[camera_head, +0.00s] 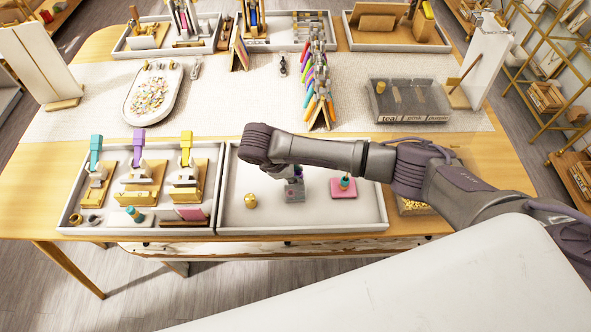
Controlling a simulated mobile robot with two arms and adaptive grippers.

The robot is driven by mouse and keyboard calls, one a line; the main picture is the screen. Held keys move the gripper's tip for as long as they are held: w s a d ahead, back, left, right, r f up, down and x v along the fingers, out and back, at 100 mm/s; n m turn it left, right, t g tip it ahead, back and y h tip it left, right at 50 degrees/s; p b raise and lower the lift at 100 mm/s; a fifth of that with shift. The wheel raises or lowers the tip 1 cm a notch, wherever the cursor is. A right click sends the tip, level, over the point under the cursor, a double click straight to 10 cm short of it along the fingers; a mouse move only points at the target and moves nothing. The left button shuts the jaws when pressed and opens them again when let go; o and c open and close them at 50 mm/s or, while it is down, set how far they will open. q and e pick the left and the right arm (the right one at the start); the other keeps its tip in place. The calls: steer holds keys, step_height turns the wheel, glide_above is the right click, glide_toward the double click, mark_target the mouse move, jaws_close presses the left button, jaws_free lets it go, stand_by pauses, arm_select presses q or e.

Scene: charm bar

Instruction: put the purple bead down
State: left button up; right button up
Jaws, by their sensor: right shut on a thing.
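My right arm reaches in from the right, and its gripper (294,188) points down over the white front tray (300,223). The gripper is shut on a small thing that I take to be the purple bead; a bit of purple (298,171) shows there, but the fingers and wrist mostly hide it. I cannot tell whether the held thing touches the tray floor. My left gripper is not in view.
A gold bead (250,201) lies left of my gripper. A pink pad (343,189) with a small teal piece is to the right. The left tray (68,205) holds several hand presses. A grey labelled box (410,118) stands behind my forearm.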

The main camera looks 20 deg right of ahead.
steer(key=o, duration=0.9)
steer(key=shift+f, duration=0.1)
steer(key=shift+r, duration=0.35)
steer(key=v, duration=1.2)
